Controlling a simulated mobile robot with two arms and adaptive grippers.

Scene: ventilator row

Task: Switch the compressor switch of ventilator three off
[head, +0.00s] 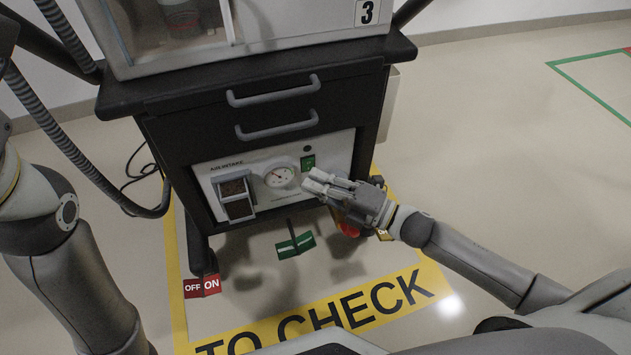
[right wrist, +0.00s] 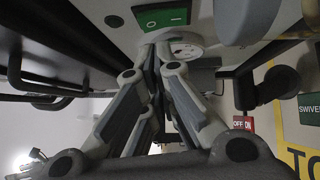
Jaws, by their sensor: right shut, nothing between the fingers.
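Ventilator three (head: 180,100) is a dark cart with a "3" label (head: 367,12). Its white lower panel (head: 330,150) carries a small green compressor switch (head: 308,162), right of a round gauge (head: 279,176). In the right wrist view the green switch (right wrist: 162,17) shows O and I marks; I cannot tell which side is pressed in. My right gripper (head: 313,181) is shut and empty, its fingertips just below the switch in the head view. The fingertips (right wrist: 155,48) also show in the right wrist view, close to the switch; contact cannot be told. My left gripper is out of view.
An air intake box (head: 236,195) juts from the panel's left. Two drawer handles (head: 274,92) stick out above. A red OFF/ON tag (head: 202,286) and a green tag (head: 295,245) show lower down. Yellow floor marking (head: 340,309) lies in front. Open floor is at right.

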